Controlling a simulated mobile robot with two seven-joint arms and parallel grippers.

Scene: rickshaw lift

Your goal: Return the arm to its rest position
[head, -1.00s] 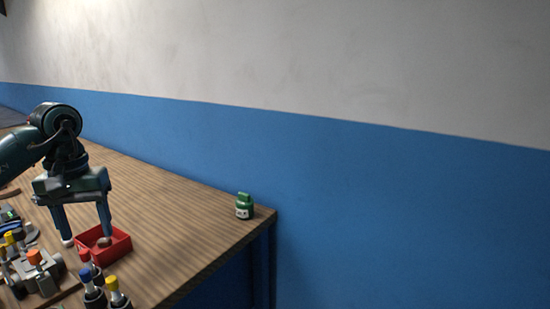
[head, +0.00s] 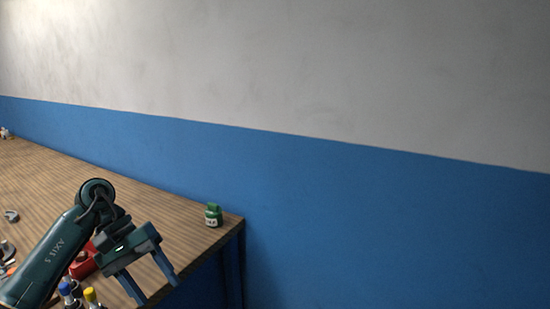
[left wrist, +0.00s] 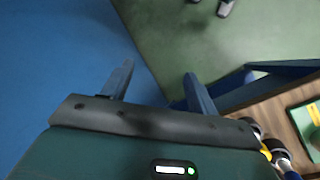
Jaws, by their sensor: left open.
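My left gripper (head: 157,292) is at the lower left of the head view, tilted down and to the right, by the table's front edge. Its two fingers are spread apart with nothing between them. My right gripper is not in view.
The wooden table (head: 75,190) runs along the blue wall. A green bottle (head: 213,216) stands near its far right corner. Bottles with blue (head: 65,289) and yellow (head: 91,296) caps stand close to my arm. Room right of the table is free.

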